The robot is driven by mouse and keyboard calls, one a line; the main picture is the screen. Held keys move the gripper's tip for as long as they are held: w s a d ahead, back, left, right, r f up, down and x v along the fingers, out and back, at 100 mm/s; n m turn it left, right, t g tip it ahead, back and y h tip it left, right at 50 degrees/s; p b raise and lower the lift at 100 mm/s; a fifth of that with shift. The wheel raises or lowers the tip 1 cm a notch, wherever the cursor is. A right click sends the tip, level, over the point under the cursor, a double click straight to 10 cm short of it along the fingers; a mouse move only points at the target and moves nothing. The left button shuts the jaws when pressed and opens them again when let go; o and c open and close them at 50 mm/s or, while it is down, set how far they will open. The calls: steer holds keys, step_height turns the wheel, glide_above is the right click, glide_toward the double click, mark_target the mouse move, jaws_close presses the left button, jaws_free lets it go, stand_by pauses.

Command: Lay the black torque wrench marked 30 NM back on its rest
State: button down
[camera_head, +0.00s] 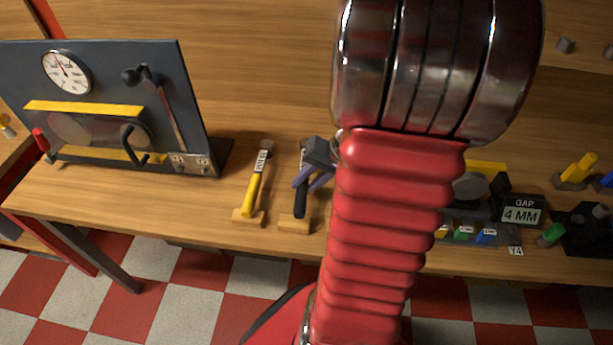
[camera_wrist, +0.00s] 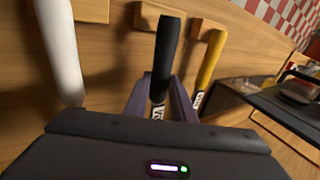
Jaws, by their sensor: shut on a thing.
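The black-handled torque wrench (camera_head: 300,198) is between the purple fingers of my gripper (camera_head: 302,184), which is shut on it. In the wrist view, the black handle (camera_wrist: 165,50) runs away from my gripper (camera_wrist: 162,82), and its white label is only partly visible and not readable. The handle's end overlaps a wooden rest block (camera_head: 296,226), also seen in the wrist view (camera_wrist: 146,18); I cannot tell whether they touch. The wrench's head end is hidden by my gripper.
A yellow-handled wrench (camera_head: 251,193) lies on its rest to the left. A white-handled tool (camera_wrist: 60,50) is close on the other side. A dark gauge panel (camera_head: 190,110) stands at left. A "GAP 4 MM" block (camera_head: 522,210) sits right of my arm.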

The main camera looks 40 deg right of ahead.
steer(key=shift+f, duration=0.9)
stand_by(0.3)
steer(key=c, duration=1.4)
jaws_free()
steer(key=shift+r, duration=0.1)
steer(key=v, duration=1.3)
steer(key=shift+s+r, duration=0.2)
steer(key=shift+s, duration=0.05)
